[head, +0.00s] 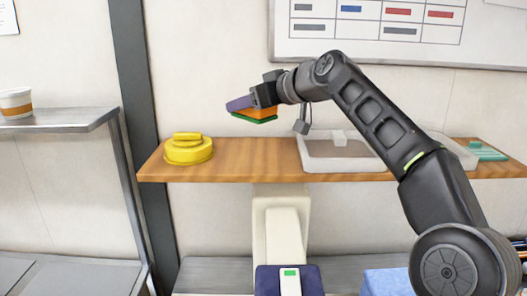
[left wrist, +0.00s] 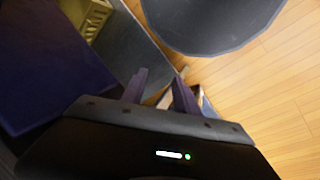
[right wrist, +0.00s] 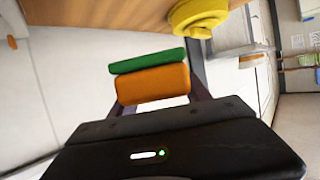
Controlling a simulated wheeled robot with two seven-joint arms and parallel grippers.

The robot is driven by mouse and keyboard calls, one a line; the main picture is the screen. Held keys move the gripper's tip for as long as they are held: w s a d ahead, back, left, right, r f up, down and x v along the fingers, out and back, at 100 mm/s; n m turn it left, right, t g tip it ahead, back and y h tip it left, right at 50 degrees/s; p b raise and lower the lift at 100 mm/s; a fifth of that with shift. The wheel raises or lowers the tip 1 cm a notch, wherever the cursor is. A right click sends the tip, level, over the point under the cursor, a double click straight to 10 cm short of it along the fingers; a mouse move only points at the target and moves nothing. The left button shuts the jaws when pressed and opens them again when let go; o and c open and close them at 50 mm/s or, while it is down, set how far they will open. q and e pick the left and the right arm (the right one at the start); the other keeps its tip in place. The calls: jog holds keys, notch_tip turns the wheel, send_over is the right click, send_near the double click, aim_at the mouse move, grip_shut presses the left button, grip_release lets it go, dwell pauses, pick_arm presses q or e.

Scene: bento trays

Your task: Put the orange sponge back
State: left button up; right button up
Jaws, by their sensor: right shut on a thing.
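The orange sponge (head: 258,113) has a green layer on its lower side in the head view. My right gripper (head: 252,101) is shut on it and holds it in the air above the wooden shelf. In the right wrist view the orange sponge (right wrist: 153,85) sits between the fingers of my right gripper (right wrist: 155,98), with its green layer facing away from the palm. My left gripper (left wrist: 160,80) shows only in the left wrist view. Its fingers stand apart with nothing clearly held between them.
On the wooden shelf (head: 245,158), a yellow round object with a yellow block on top (head: 188,150) stands at the left end. A shallow pale tray (head: 345,165) is right of centre. A green item (head: 486,151) lies farther right. Bare shelf lies between the yellow object and tray.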

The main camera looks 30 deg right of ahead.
jog(key=b, duration=0.1)
send_over(249, 156)
notch_tip(249, 156, down, 5)
jog(key=shift+f, duration=0.4)
jog(key=shift+f+b, duration=0.4)
jog(key=shift+f, duration=1.75)
